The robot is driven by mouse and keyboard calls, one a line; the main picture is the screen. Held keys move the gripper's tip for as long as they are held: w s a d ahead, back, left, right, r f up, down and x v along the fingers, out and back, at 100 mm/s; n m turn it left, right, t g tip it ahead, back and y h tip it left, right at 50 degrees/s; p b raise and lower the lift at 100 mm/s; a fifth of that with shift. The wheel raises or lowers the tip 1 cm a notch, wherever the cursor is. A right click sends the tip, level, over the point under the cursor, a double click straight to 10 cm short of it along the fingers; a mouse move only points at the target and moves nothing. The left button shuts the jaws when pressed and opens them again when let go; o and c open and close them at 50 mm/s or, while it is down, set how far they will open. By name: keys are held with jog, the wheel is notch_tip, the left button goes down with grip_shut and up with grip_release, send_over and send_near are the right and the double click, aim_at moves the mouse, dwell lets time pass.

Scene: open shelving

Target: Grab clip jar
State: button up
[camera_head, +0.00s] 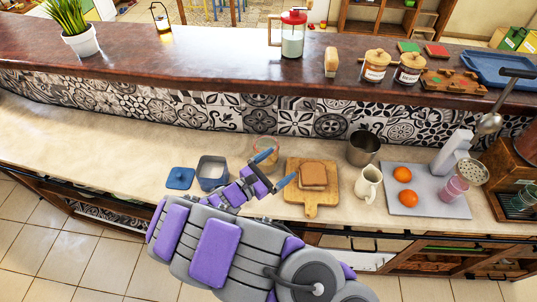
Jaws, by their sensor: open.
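A small clear glass jar with an orange-brown rim, which looks like the clip jar (265,150), stands on the lower counter just beyond my gripper. Its lower part is partly hidden, and its clip is too small to make out. My gripper (269,163) is open and empty, with its two blue fingertips spread on the near side of the jar. One finger is at the jar's left and the other points to its lower right, near the cutting board. I cannot tell whether either finger touches the jar.
Left of my gripper are a grey open container (212,172) and a blue lid (180,178). At the right are a cutting board (297,196) with bread, a metal pot (363,147), a cream mug (368,186) and a tray (425,201) with oranges. The counter's far left is clear.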

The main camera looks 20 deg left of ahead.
jog(key=s+a+f+n+t+y, duration=0.1)
jog(key=s+a+f+n+y, duration=0.25)
jog(key=a, duration=0.25)
jog(key=s+a+f+n+t+y, duration=0.1)
jog(key=s+a+f+n+y, duration=0.15)
jog(key=a+f, duration=0.3)
jog(key=b, duration=0.1)
send_near(261, 149)
jog(key=w, duration=0.6)
jog(key=w+d, duration=0.1)
jog(key=w+d+f+b, duration=0.1)
jog(key=w, duration=0.1)
jog(key=shift+w+a, duration=0.1)
jog(key=shift+w, duration=0.25)
jog(key=shift+w+a, duration=0.15)
jog(key=shift+a, duration=0.1)
jog(key=shift+d, duration=0.3)
jog(key=c, duration=0.5)
jog(key=shift+f, duration=0.1)
jog(key=c, duration=1.2)
